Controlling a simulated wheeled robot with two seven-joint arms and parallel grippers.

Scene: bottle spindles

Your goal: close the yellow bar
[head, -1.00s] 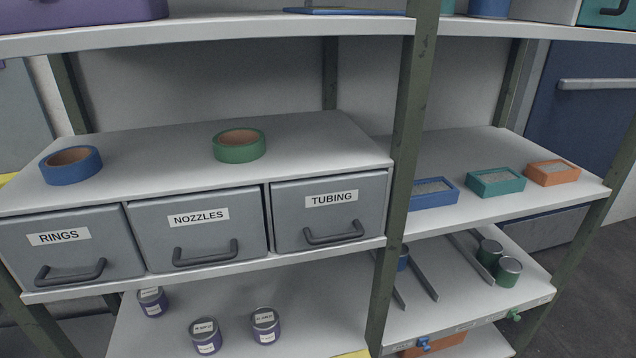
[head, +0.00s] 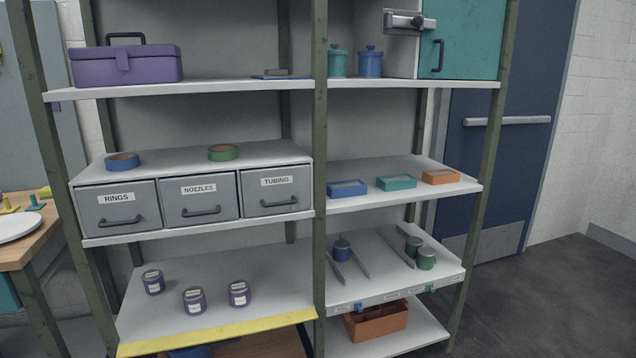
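A yellow bar (head: 220,333) runs along the front edge of the lower left shelf (head: 215,280). Its right end reaches the green middle post and its left end is near the left post. I cannot tell from here whether it counts as open or shut. Three purple jars with white labels stand on that shelf behind the bar: a left jar (head: 153,282), a middle jar (head: 194,300) and a right jar (head: 239,293). Neither of my grippers is in view.
Above are grey drawers marked RINGS (head: 117,209), NOZZLES (head: 199,195) and TUBING (head: 277,191). An orange bin (head: 377,322) sits at the lower right. A wooden table (head: 22,250) stands at the left. Open floor (head: 545,290) lies at the right.

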